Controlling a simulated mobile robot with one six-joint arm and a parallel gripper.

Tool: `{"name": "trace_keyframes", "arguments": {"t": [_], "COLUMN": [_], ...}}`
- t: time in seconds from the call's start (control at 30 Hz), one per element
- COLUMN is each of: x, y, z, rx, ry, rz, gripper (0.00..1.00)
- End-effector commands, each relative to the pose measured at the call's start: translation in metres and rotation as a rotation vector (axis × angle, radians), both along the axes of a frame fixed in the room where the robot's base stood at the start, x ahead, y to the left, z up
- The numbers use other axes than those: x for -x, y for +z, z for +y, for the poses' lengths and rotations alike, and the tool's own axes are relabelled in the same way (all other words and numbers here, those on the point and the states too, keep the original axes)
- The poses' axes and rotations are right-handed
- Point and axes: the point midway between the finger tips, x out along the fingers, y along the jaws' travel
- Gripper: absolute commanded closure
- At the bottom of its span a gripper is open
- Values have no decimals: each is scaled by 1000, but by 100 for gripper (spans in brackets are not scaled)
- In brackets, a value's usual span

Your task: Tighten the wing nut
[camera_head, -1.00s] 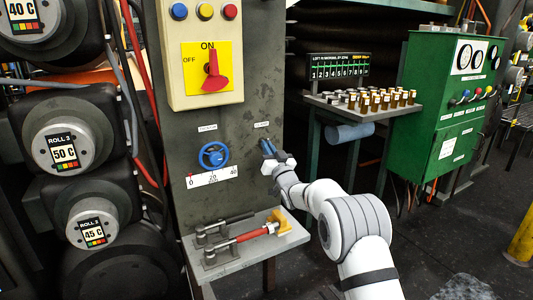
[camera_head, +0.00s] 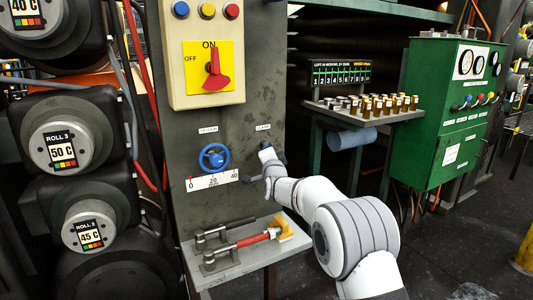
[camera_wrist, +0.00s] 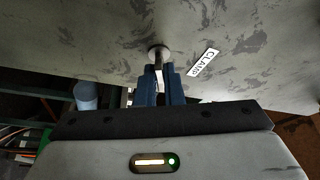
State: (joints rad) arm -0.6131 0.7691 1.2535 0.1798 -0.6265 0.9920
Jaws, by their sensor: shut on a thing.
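The wing nut (camera_wrist: 158,54) shows in the wrist view as a small round metal boss on the grey panel, with a narrow part running down between my fingers. My gripper (camera_wrist: 160,84) has its two blue fingers shut on that narrow part, one on each side. A tilted CLAMP label (camera_wrist: 203,63) is beside it on the panel. In the head view my gripper (camera_head: 266,152) is at the panel, just below the small right-hand label (camera_head: 263,128). There the wing nut is hidden by my gripper, and its turn angle cannot be told.
A blue handwheel (camera_head: 214,158) above a 0–40 scale (camera_head: 213,181) is left of my gripper. Below, a shelf (camera_head: 232,262) holds red- and black-handled tools. A control box with a red switch (camera_head: 213,75) is above. A rack of small bottles (camera_head: 375,104) stands right.

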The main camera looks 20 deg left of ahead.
Motion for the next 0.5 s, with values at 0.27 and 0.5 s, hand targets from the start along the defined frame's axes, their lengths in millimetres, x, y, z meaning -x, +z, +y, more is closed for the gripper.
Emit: {"name": "trace_keyframes", "arguments": {"t": [0.27, 0.5], "x": [-1, -1], "y": [-2, 0], "z": [-2, -2], "rx": [-169, -315], "ry": [-4, -5], "rz": [205, 377], "gripper": [100, 100]}}
